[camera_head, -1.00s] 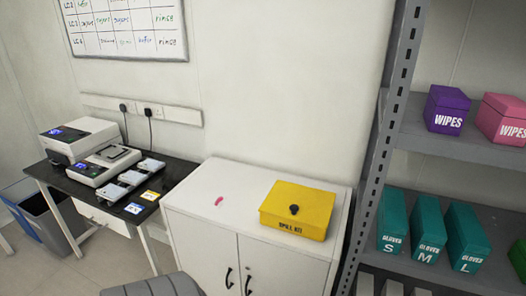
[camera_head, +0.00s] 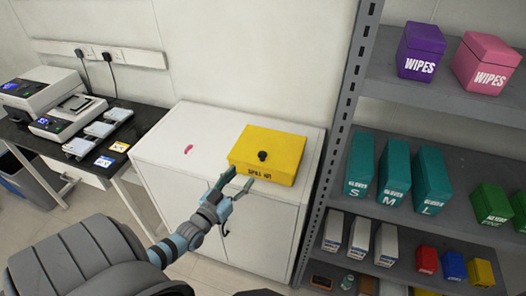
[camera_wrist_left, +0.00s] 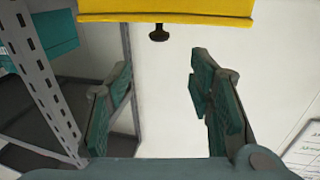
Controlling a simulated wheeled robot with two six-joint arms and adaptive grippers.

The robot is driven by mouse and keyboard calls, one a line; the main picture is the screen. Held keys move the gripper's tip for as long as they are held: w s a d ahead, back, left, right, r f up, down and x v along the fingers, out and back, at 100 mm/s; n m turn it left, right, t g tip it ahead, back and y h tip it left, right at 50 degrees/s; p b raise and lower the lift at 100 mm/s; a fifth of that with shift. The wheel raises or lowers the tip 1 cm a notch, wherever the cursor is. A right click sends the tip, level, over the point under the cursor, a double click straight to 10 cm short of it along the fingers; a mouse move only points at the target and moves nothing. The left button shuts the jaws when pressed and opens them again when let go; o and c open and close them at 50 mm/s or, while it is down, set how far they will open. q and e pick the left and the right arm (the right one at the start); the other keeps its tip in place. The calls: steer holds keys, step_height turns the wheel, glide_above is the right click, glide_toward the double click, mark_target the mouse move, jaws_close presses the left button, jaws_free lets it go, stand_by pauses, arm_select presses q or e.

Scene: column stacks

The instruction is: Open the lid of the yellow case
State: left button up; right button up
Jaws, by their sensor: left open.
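The yellow case (camera_head: 282,147), marked SPILL KIT, sits on the white cabinet with its lid shut. A dark round knob (camera_head: 263,155) stands on the lid. My left gripper (camera_head: 238,184) is open and empty, in front of the case's front left corner in the head view. In the left wrist view, the yellow case (camera_wrist_left: 200,10) crosses the top edge, cut off, with the knob (camera_wrist_left: 159,33) below its lower edge. The open fingers of the left gripper (camera_wrist_left: 163,92) point towards it, with a gap between them and the knob. My right gripper is not in view.
The white cabinet (camera_head: 180,130) has free top left of the case, with a small pink mark (camera_head: 188,149). A grey metal shelf (camera_head: 345,110) with boxes stands close on the right. A dark bench (camera_head: 150,113) with instruments is on the left.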

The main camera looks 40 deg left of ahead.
mark_target(260, 157)
arm_select(q)
steer(key=w+b, duration=0.2)
steer(key=w, duration=0.2)
steer(key=w+a+b, duration=0.1)
steer(key=w, duration=0.4)
steer(key=w+b, duration=0.2)
steer(key=w, duration=0.2)
steer(key=shift+w+a+f+b, duration=0.15)
steer(key=shift+a+f+b, duration=0.05)
steer(key=shift+f+b, duration=0.15)
steer(key=shift+w+r, duration=0.1)
steer(key=shift+w, duration=0.2)
steer(key=shift+c, duration=1.4)
jaws_close()
